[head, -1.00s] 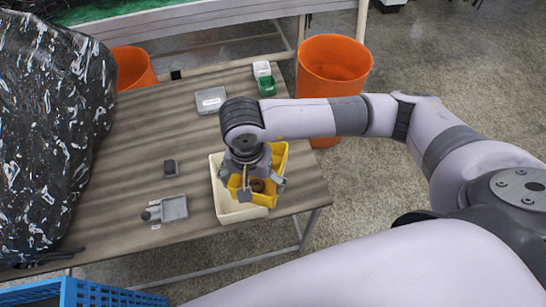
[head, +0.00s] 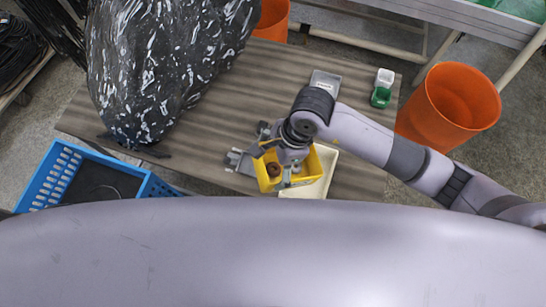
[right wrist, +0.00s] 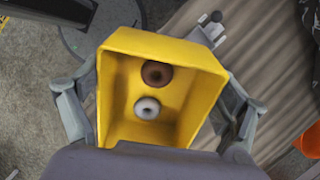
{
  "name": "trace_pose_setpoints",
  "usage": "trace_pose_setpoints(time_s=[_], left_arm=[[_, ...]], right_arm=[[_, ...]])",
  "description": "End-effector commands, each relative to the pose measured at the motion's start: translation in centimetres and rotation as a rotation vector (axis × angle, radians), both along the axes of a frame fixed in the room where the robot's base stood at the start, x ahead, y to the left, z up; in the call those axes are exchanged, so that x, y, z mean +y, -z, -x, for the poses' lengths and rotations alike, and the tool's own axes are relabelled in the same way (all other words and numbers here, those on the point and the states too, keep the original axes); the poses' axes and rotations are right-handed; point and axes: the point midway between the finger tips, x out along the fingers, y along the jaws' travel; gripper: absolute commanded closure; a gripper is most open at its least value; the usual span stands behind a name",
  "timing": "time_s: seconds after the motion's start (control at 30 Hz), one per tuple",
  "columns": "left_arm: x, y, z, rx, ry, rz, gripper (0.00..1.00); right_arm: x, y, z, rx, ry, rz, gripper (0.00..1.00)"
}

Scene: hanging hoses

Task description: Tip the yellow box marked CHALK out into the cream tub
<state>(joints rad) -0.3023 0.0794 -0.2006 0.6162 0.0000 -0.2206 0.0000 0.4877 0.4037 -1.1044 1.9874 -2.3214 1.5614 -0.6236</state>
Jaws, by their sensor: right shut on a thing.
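The yellow box (head: 313,170) is in my right gripper (head: 284,163), over the table's front edge area. It is open at the top. In the right wrist view the box (right wrist: 203,92) sits between the two fingers of the gripper (right wrist: 155,110), one on each side. Inside it lie a brown ring (right wrist: 157,62) and a pale grey ring (right wrist: 147,98). No CHALK lettering is readable. The cream tub (head: 328,166) stands on the table, partly hidden behind the box and my wrist, showing on the box's right. My left gripper is out of view.
A large black wrapped bundle (head: 160,70) covers the table's left. A grey tray (head: 325,84) and small white and green containers (head: 382,88) stand at the back right. An orange bin (head: 450,108) is right of the table, a blue crate (head: 75,178) front left.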

Motion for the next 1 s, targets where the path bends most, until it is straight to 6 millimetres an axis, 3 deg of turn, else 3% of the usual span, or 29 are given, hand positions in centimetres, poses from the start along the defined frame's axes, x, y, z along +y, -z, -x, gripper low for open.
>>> trace_pose_setpoints(time_s=[0.1, 0.6, 1.0], left_arm=[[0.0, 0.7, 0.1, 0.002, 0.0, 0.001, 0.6], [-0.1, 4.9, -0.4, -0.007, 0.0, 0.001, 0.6], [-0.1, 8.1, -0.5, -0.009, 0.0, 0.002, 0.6]], right_arm=[[-0.6, -0.2, -0.1, 0.052, 0.008, -0.171, 0.39], [-3.3, -1.5, -1.0, 0.172, 0.003, -0.578, 0.39], [-4.6, -1.9, -1.4, 0.209, -0.001, -0.712, 0.39]])
